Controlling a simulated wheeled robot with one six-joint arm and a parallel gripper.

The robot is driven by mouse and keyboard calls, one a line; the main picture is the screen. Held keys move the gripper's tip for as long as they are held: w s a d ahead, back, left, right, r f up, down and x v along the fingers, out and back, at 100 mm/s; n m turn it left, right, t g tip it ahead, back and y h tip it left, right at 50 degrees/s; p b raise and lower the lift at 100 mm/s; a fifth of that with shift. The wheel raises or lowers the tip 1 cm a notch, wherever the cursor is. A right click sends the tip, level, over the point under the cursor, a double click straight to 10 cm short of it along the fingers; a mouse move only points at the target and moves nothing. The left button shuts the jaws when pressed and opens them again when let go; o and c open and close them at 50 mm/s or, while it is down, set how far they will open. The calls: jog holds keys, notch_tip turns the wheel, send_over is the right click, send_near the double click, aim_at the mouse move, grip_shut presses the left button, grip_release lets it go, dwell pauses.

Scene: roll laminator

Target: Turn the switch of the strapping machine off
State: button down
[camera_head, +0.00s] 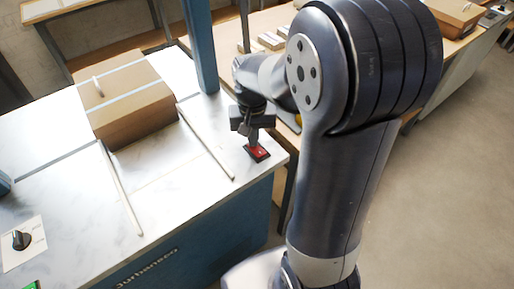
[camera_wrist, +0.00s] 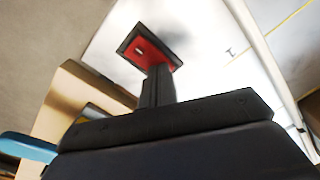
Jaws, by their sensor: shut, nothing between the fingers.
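The strapping machine (camera_head: 188,222) has a pale top and a blue front. Its red rocker switch in a black frame (camera_head: 261,155) is set near the right corner of the top. The switch also shows in the wrist view (camera_wrist: 135,48), with a small white mark on its red face. My gripper (camera_head: 253,143) points down at the switch, shut and empty. In the wrist view my closed fingers (camera_wrist: 159,70) overlap the near edge of the red face. I cannot tell whether they touch it, and they hide part of it.
A strapped cardboard box (camera_head: 125,100) lies on the machine top between two pale rails. A blue post (camera_head: 201,45) rises behind my gripper. A black knob (camera_head: 20,240) is at the far left. Wooden tables stand behind, and the floor at right is clear.

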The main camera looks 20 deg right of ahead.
notch_tip(320, 180, up, 7)
jog(key=p, duration=0.6)
dwell(0.3)
jog(key=shift+f, duration=0.2)
notch_tip(320, 180, down, 7)
jog(key=b, duration=0.6)
jog(key=shift+r, duration=0.2)
jog(key=shift+r, duration=0.1)
